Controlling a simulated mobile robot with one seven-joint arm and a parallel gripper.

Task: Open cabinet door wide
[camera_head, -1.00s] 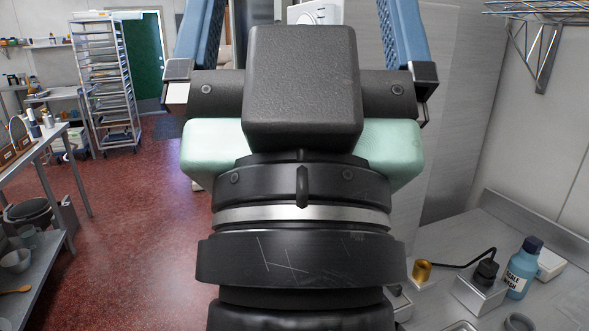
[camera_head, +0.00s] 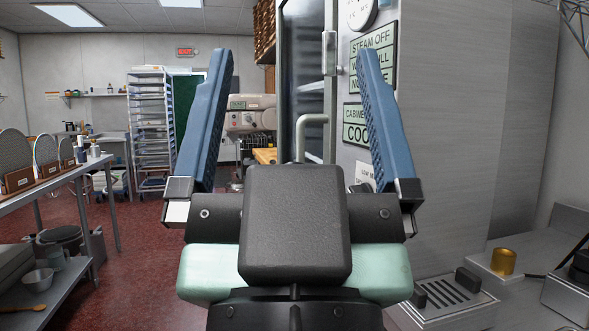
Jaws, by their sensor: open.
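My gripper (camera_head: 295,51) is open and empty, its two blue ribbed fingers pointing forward and up, spread wide apart. Between the fingers is a tall metal cabinet. Its door (camera_head: 304,75) has a dark glass pane and shows at a steep slant. A pale bent-bar handle (camera_head: 314,119) stands out low on the door, just above my gripper's black body in the picture. The handle's lower part is partly hidden behind that body. The fingers do not visibly touch the handle or door. Whether the door is fully shut or slightly ajar I cannot tell.
Signs (camera_head: 371,60) and a dial mark the cabinet's front panel on the right. A metal counter with a drain grille (camera_head: 447,297) and brass cup (camera_head: 503,262) is at right. A steel table (camera_head: 95,163) and rack (camera_head: 150,130) stand left, with open red floor between.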

